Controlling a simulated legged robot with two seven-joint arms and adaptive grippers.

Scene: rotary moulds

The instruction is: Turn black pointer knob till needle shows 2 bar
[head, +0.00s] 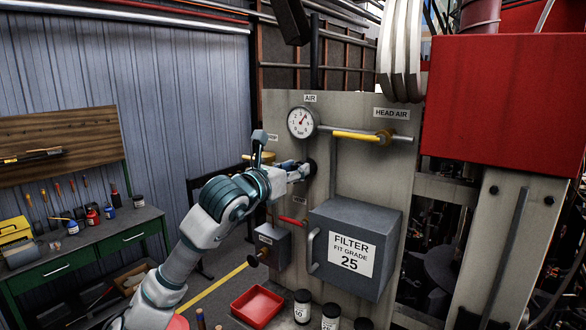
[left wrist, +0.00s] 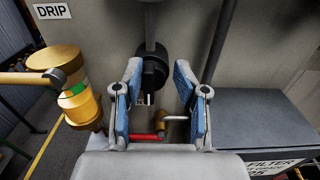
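The round white gauge (head: 301,122) under the AIR label has a red needle that points up and slightly right; its scale numbers are too small to read. The black knob (head: 311,168) is on the panel below the gauge, partly hidden by my left gripper (head: 299,171). In the left wrist view the black knob (left wrist: 154,68) shows between the two blue-padded fingertips of my left gripper (left wrist: 157,72). The fingers are apart, with gaps on both sides of the knob. I cannot tell how deep they reach around it. My right gripper is not in view.
A brass part (left wrist: 75,90) by the DRIP label is left of my gripper. The grey filter box (head: 352,250) projects at lower right. A red-handled valve (head: 292,221) is below the knob. A yellow lever (head: 358,136) lies right of the gauge. A red tray (head: 235,309) is below.

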